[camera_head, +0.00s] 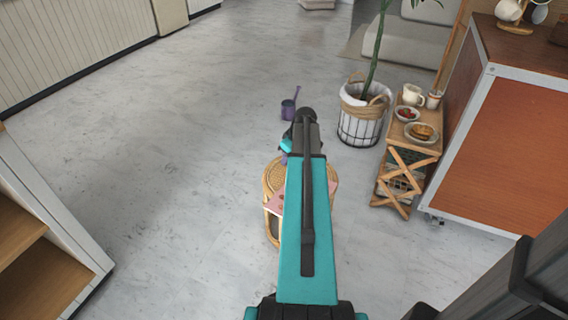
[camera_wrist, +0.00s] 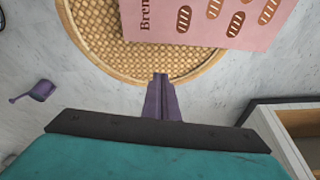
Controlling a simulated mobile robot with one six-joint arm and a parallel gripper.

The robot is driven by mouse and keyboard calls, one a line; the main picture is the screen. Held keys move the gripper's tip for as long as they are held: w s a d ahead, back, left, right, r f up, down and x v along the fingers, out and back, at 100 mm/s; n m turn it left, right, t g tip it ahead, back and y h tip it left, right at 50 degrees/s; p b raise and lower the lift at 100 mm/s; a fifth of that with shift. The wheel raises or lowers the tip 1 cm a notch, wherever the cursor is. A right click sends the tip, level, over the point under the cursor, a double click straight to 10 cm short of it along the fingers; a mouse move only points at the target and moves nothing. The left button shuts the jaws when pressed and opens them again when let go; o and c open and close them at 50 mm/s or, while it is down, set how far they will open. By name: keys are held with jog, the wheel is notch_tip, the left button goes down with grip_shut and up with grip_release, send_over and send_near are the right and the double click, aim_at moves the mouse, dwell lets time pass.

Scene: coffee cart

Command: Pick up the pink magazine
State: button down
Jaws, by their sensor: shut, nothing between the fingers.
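The pink magazine (camera_wrist: 215,18) lies on a round wicker-topped stool (camera_wrist: 95,48) and reaches past its edge in the wrist view. Bread-like shapes and part of a word show on its cover; its upper part is cut off by the frame. In the head view my teal arm hides most of the magazine (camera_head: 273,204) and the stool (camera_head: 269,182). My gripper (camera_wrist: 162,80) has purple fingers, shut together and empty. In the wrist view the fingertips appear just below the magazine's lower left part, over the stool's near rim. I cannot tell their height above it.
A purple watering can (camera_head: 288,110) stands on the floor beyond my arm. A potted plant in a white basket (camera_head: 360,118) and a wooden stand (camera_head: 393,180) with food are at right. An orange-sided cart (camera_head: 510,150) stands far right.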

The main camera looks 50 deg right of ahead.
jog(key=shift+p+v, duration=0.4)
jog(key=shift+v, duration=1.75)
